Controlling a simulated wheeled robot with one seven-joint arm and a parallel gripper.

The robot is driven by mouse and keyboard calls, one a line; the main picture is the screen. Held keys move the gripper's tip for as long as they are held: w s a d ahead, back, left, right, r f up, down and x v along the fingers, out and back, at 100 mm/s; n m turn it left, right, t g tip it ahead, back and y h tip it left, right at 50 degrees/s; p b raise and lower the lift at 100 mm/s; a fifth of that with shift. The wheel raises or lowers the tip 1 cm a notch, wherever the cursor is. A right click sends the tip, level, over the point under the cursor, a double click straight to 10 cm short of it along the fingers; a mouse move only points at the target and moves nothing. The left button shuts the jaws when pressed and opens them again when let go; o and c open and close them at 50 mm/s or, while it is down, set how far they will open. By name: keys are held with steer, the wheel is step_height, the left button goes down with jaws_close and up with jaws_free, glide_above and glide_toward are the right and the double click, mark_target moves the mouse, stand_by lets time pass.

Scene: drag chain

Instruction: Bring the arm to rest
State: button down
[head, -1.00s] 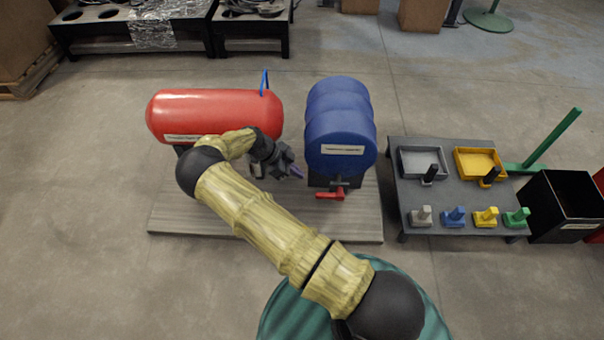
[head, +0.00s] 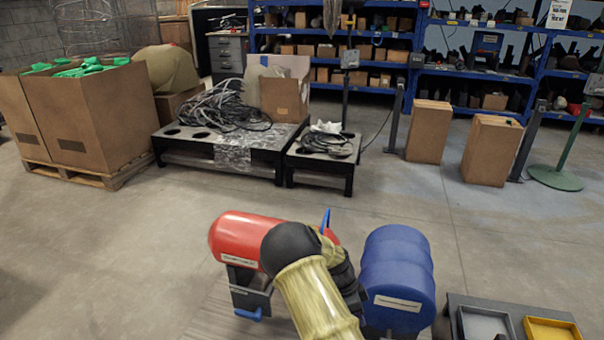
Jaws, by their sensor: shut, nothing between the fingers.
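My arm rises from the bottom edge in the head view, with its pale yellow link and black elbow in front of the red tank (head: 240,232). Beyond the elbow the arm folds down to the right. My gripper (head: 354,294), at the dark end of the arm, is shut and empty, between the red tank and the ribbed blue tank (head: 398,262). Its fingertips are hidden behind my yellow link. Whether it touches either tank I cannot tell.
A blue lever (head: 326,218) stands up from the red tank, and a blue handle (head: 249,314) is below it. A dark table with a grey tray (head: 484,324) and a yellow tray (head: 551,329) is at lower right. Black benches (head: 220,155) stand behind; open floor lies between.

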steer(key=s+r+n+t+y+p, duration=0.1)
steer(key=s+r+n+t+y, duration=0.4)
steer(key=s+r+n, duration=1.55)
step_height(320, 180, up, 40)
steer(key=w+m+p, duration=0.2)
steer(key=m+p, duration=0.1)
steer(key=p, duration=3.5)
steer(key=shift+w+a+f, duration=0.15)
steer(key=shift+a, duration=0.3)
steer(key=shift+d, duration=0.1)
